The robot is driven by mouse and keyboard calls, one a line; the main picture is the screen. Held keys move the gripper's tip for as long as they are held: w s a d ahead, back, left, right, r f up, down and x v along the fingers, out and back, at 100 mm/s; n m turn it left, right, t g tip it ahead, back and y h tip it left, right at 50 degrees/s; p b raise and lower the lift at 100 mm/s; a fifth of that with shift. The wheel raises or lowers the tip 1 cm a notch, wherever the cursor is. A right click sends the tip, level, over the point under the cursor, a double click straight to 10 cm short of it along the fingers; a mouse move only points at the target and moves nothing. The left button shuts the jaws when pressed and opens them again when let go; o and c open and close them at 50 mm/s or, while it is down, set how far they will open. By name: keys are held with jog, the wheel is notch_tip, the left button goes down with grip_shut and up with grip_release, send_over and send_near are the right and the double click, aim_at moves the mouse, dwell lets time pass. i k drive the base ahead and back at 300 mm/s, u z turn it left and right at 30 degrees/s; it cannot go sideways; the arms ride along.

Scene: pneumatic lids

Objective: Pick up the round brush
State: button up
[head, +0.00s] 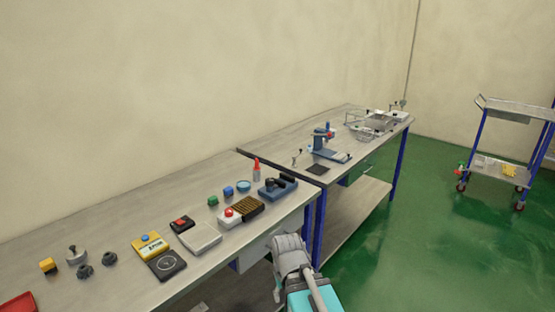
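I cannot pick out a round brush with certainty in the head view. Several small items lie on the near bench (110,220), and none of them shows clearly as a round brush. A brown striped block (246,207) lies near the bench's right end, but it looks rectangular. Grey and teal links of my own arm rise from the bottom, in front of the near bench's right end. No gripper fingers can be made out.
The near bench also holds a yellow box (149,245), a white square plate (200,236), a red-tipped bottle (257,169) and a blue-black device (278,188). A second bench (335,135) adjoins it with a blue fixture (325,143). A trolley (510,120) stands right. Green floor between is clear.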

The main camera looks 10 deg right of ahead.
aim_at(257, 168)
jog(key=z, duration=0.15)
jog(key=i, duration=0.95)
jog(key=u, duration=0.1)
